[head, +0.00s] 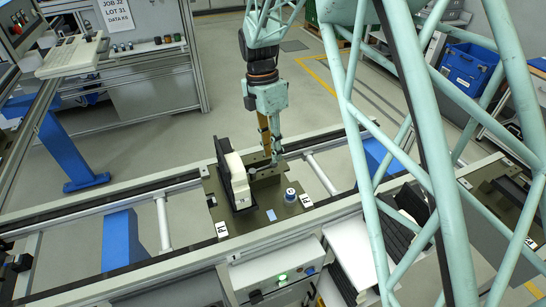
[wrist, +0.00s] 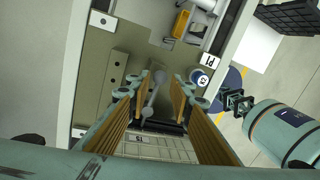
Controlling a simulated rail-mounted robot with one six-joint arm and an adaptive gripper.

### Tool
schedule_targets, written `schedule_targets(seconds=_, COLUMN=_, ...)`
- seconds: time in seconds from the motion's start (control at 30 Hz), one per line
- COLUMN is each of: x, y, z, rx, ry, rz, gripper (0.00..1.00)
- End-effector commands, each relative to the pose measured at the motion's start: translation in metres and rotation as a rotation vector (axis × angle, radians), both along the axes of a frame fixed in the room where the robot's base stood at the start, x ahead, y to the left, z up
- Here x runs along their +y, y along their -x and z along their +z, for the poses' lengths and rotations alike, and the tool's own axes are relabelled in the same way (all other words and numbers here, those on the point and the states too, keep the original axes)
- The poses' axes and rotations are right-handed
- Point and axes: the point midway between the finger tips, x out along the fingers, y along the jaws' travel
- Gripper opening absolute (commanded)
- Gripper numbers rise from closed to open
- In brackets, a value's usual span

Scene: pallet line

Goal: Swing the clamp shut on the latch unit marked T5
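The T5 label (wrist: 140,138) shows inverted in the wrist view, on the edge of a pale slatted block (wrist: 155,151) below my fingers. A grey lever with rounded ends (wrist: 153,95) stands just above that label. My gripper (wrist: 161,82) is open, with its two tan-padded fingers on either side of the lever; I see no clear contact. In the head view my gripper (head: 269,153) points down at the back of the dark pallet plate (head: 245,222), beside an upright black-and-white block (head: 236,180). The lever's base is partly hidden by my fingers.
A blue-and-white round cap (head: 290,195) stands on the plate to the right; it also shows in the wrist view (wrist: 199,77), near a P1 label (wrist: 208,60). A yellow-handled part (wrist: 181,24) and a grey drilled block (wrist: 115,77) lie farther off. Conveyor rails (head: 180,249) border the plate.

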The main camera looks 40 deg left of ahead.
Motion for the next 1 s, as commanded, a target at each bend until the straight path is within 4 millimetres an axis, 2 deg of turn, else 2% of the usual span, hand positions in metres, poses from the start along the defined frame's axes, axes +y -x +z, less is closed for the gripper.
schedule_targets(seconds=0.3, x=0.009, y=-0.003, z=0.047, rx=-0.002, ry=-0.002, rz=0.000, gripper=0.20)
schedule_targets(seconds=0.5, x=0.014, y=-0.004, z=0.070, rx=0.000, ry=-0.001, rz=0.001, gripper=0.20)
schedule_targets(seconds=0.7, x=0.016, y=-0.005, z=0.083, rx=0.000, ry=0.000, rz=0.001, gripper=0.20)
schedule_targets(seconds=1.0, x=0.016, y=-0.005, z=0.087, rx=0.000, ry=0.000, rz=0.001, gripper=0.20)
